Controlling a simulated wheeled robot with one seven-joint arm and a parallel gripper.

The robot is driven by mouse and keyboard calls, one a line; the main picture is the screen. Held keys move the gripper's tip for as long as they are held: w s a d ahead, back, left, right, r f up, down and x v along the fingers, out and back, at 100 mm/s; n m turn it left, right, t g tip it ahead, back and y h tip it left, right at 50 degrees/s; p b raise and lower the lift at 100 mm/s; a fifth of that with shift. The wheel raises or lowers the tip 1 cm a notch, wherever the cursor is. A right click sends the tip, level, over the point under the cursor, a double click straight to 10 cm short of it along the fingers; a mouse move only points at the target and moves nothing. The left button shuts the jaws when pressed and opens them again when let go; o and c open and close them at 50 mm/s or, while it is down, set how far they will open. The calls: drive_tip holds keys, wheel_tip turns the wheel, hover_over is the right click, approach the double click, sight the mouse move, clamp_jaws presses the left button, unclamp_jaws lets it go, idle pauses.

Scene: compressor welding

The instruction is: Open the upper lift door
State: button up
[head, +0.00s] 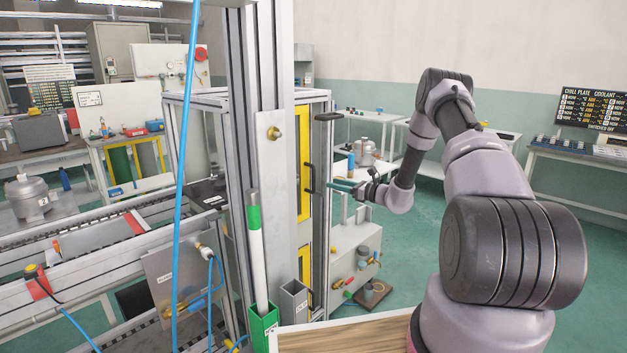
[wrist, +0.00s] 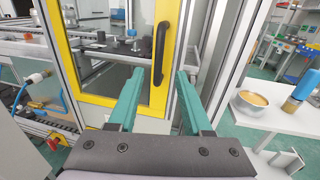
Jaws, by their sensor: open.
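The upper lift door (wrist: 92,97) has a yellow frame around a clear pane, and it looks closed. In the head view the door (head: 303,125) shows nearly edge-on in the aluminium cabinet. A black vertical bar handle (wrist: 160,55) is on the right side of its frame; it also shows in the head view (head: 308,178). My gripper (wrist: 160,73) is open, with its two teal fingers pointing at the door. The handle lies between and beyond the fingertips, apart from them. In the head view my gripper (head: 329,185) is just right of the handle.
A second yellow-framed panel (head: 304,262) is below the upper door. An aluminium post (wrist: 216,45) stands right of the door. A white table (wrist: 285,118) with a bowl (wrist: 258,103) and a bottle (wrist: 300,88) is at the right. Green floor is open behind my arm.

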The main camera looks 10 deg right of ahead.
sight(314, 189)
drive_tip(key=x, duration=1)
drive_tip(key=shift+a, duration=0.15)
clamp_jaws()
idle(1.0)
